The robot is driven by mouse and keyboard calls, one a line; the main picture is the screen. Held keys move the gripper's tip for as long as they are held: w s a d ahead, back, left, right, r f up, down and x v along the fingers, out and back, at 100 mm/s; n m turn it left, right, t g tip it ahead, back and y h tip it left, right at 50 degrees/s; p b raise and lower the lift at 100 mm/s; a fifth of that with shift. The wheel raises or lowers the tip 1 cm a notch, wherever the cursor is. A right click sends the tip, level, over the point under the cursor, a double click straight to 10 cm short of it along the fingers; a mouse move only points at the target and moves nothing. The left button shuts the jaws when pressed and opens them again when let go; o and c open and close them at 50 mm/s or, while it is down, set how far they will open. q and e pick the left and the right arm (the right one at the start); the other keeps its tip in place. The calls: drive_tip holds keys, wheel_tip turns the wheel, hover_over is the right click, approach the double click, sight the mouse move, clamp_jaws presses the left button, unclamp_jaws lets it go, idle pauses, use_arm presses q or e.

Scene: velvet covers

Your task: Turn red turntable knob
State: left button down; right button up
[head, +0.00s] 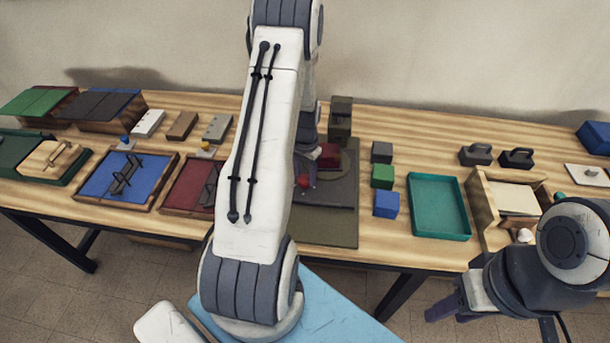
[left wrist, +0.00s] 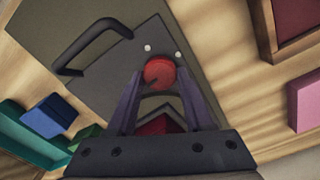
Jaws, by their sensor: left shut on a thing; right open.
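The red knob (left wrist: 158,72) sits on a dark grey turntable panel (left wrist: 115,65), between the fingertips of my left gripper (left wrist: 160,88), which is shut on it. A dark line marks the knob's face. In the head view the knob (head: 303,182) shows just past my left arm, which hides most of the gripper and part of the panel (head: 335,192). My right gripper (head: 455,306) is open and empty at the lower right, in front of the table edge.
A black handle (left wrist: 85,48) arches over the panel. Grey, green (head: 382,176) and blue (head: 386,204) blocks and a teal tray (head: 438,206) stand right of the panel. Blue (head: 105,188) and red trays (head: 185,188) lie left.

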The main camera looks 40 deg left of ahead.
sight(305, 178)
use_arm(q)
drive_tip(key=shift+m, duration=0.6)
drive_tip(key=shift+c, duration=1.4)
unclamp_jaws()
wheel_tip(305, 178, up, 11)
drive_tip(key=b, duration=0.1)
drive_tip(key=shift+f+b, duration=0.2)
drive_tip(key=shift+b, duration=0.1)
